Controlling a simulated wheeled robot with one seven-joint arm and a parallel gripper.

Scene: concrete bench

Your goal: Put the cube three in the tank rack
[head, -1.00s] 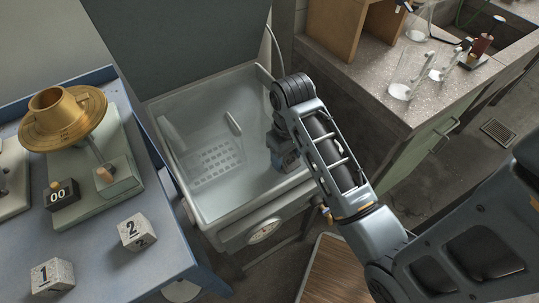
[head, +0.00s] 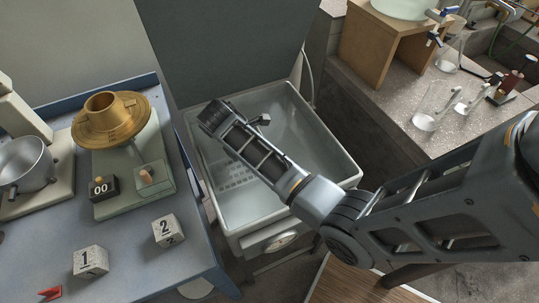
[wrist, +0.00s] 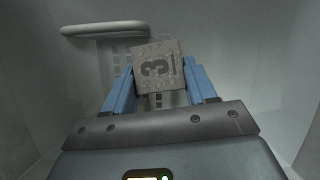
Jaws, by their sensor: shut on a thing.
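The cube three (wrist: 157,68), speckled grey with a dark 3, is between the blue fingers of my gripper (wrist: 160,82) in the wrist view. The gripper is shut on it. The rack (head: 236,175), a pale slotted grid, lies in the grey-white tank (head: 322,138) in the head view. In the wrist view the rack (wrist: 122,64) shows behind the cube, partly covered by it, and the cube appears held above it. My arm reaches over the tank in the head view and hides the gripper and cube there. The height gap cannot be told.
A pale handle-like bar (wrist: 105,29) crosses the upper left wrist view. Glassware (head: 433,104) stands at right.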

